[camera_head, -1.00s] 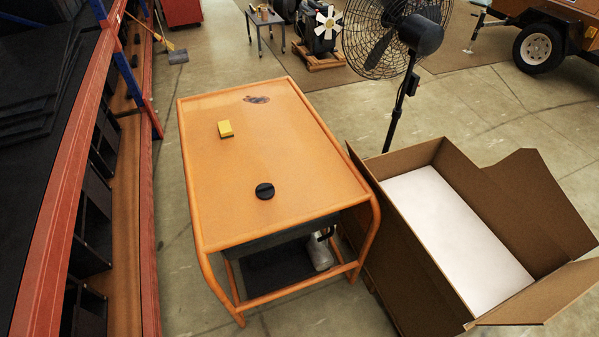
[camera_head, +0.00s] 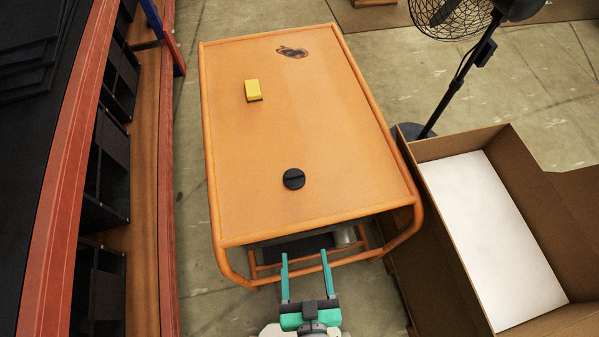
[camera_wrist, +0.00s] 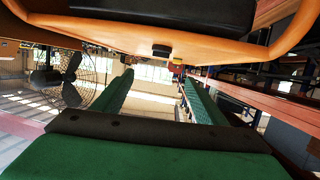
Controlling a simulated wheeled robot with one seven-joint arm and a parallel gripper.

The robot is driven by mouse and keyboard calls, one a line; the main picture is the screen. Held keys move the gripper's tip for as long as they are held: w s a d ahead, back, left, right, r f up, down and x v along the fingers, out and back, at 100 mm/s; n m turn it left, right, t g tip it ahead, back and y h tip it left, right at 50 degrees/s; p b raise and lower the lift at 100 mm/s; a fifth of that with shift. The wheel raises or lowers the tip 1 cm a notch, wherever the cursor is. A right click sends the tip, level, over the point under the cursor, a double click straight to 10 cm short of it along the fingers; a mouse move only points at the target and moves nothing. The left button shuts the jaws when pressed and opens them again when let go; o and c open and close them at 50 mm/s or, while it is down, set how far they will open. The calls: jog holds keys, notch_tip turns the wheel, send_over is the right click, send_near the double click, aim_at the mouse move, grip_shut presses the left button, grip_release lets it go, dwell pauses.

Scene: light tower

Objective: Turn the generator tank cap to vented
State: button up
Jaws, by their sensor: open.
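The generator (camera_head: 330,115) has an orange top in an orange tube frame, in the middle of the head view. Its tank cap (camera_head: 293,179) is a round black disc with a raised bar across it, near the front of the top. I cannot read any mark on the cap. My gripper (camera_head: 306,262) is at the generator's front edge, nearer to me than the cap and apart from it. Its two green fingers are open and empty, pointing forward.
A red and black rack (camera_head: 75,180) runs along the left.

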jog(key=shift+n+y, duration=0.4)
jog(key=w, duration=0.2)
jog(key=w+d, duration=0.1)
jog(key=w, duration=0.1)
jog(key=w+f, duration=0.1)
jog(key=w, duration=0.1)
jog(key=shift+w+d, duration=0.2)
jog(key=g, duration=0.1)
send_near(295, 177)
jog(key=shift+n+y, duration=0.3)
jog(key=shift+y, duration=0.1)
jog(key=v, duration=0.4)
jog(key=shift+d, duration=0.4)
jog(key=shift+w+a, duration=0.15)
jog(key=shift+w, duration=0.45)
jog(key=x, duration=1)
jog(key=shift+w+a+f, duration=0.15)
jog(key=shift+w+f, duration=0.1)
jog(key=shift+f, duration=0.05)
jog(key=shift+g, duration=0.3)
jog(key=c, duration=1.1)
